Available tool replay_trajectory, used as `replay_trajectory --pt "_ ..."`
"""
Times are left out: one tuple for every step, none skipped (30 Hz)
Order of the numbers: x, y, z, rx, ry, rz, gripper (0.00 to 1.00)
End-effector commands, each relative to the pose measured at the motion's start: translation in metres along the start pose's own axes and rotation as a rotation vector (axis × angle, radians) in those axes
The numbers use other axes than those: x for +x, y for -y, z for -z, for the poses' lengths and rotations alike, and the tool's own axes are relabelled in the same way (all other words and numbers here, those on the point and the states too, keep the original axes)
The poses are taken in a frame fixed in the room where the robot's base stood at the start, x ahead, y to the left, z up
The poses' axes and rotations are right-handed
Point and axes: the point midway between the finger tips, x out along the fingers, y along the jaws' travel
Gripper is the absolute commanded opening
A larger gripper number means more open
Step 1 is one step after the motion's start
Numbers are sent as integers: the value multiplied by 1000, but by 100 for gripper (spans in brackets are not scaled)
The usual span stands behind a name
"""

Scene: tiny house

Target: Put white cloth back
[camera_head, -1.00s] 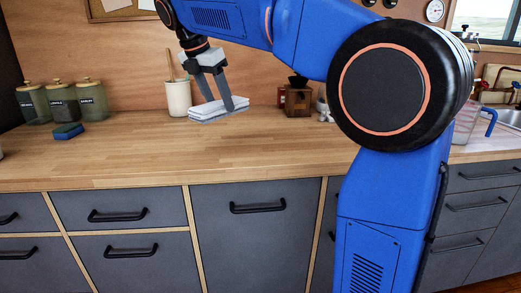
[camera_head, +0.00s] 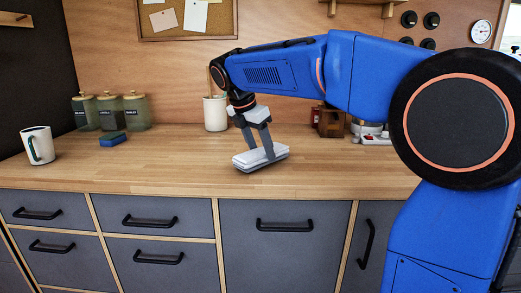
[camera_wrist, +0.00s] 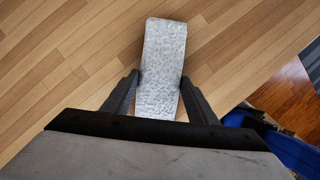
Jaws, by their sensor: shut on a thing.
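The white cloth (camera_head: 258,158) is a folded white stack with a grey underside, over the wooden counter in the head view. My gripper (camera_head: 262,155) points down and is shut on it, one finger on each side. In the wrist view the cloth (camera_wrist: 162,65) lies lengthwise between the two fingers of my gripper (camera_wrist: 158,92), pale and speckled. The cloth is at or just above the counter top; I cannot tell whether it touches.
On the wooden counter (camera_head: 170,178) stand a white mug (camera_head: 39,146) at left, a blue sponge (camera_head: 113,139), several green canisters (camera_head: 110,111) and a cream utensil crock (camera_head: 215,114). A brown grinder (camera_head: 331,122) stands right of the cloth. The counter's front middle is clear.

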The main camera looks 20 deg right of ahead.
Motion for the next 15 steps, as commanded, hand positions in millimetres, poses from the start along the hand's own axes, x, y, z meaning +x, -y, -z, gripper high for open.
replay_trajectory --pt "3 0 1 0 0 -1 32" --pt "4 0 2 1 0 -1 32" --pt "4 0 2 1 0 -2 32" --pt "4 0 2 1 0 -2 32" --pt "4 0 2 1 0 -2 32" --pt "4 0 2 1 0 -2 32" --pt "4 0 2 1 0 -2 32" --pt "4 0 2 1 0 -2 32" --pt "4 0 2 1 0 -2 32" --pt "5 0 2 1 0 -1 32" --pt "5 0 2 0 0 -1 32" --pt "6 0 3 0 0 -1 32" --pt "6 0 3 0 0 -1 57" --pt "6 0 2 1 0 -1 64" --pt "6 0 2 0 0 -1 71"
